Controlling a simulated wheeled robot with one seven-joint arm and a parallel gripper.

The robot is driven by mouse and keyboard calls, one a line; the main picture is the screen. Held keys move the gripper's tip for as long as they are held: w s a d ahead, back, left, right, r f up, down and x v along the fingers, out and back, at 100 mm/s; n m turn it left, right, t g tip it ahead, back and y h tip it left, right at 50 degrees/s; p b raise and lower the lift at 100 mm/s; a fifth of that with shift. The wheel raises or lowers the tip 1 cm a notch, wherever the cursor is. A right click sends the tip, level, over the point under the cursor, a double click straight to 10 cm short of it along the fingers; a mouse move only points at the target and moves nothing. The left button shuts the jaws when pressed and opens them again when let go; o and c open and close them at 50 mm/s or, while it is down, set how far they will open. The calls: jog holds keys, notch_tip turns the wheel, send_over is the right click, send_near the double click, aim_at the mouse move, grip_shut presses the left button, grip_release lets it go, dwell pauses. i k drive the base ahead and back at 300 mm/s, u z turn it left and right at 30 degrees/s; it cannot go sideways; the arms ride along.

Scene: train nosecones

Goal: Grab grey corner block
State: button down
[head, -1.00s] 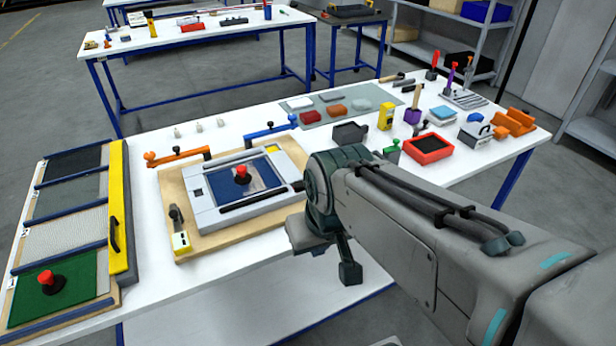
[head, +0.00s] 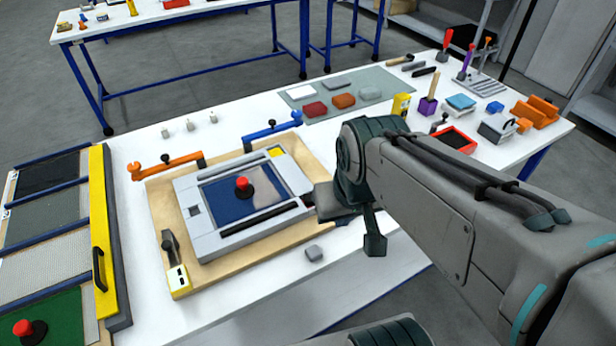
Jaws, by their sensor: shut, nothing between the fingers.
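A small grey block (head: 314,253) lies on the white table near its front edge, just off the front right of the wooden base board; I take it to be the grey corner block. My gripper (head: 375,245) hangs below the dark green wrist joint, to the right of the block and apart from it. Its narrow dark end looks shut and holds nothing. The grey tray fixture (head: 205,247) with a blue panel sits on the wooden board (head: 155,215), left of my arm. My arm hides part of the table behind it.
A red knob (head: 243,184) stands on the blue panel. Orange (head: 170,163) and blue (head: 268,132) clamp arms lie at the board's back. A yellow-sided rack (head: 105,235) stands at left. Several coloured blocks lie on a grey mat (head: 345,85). Bare table surrounds the grey block.

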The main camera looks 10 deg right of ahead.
aim_at(313, 253)
jog(key=k, duration=1.3)
jog(key=u, duration=0.4)
jog(key=i, duration=0.8)
jog(key=u, duration=0.55)
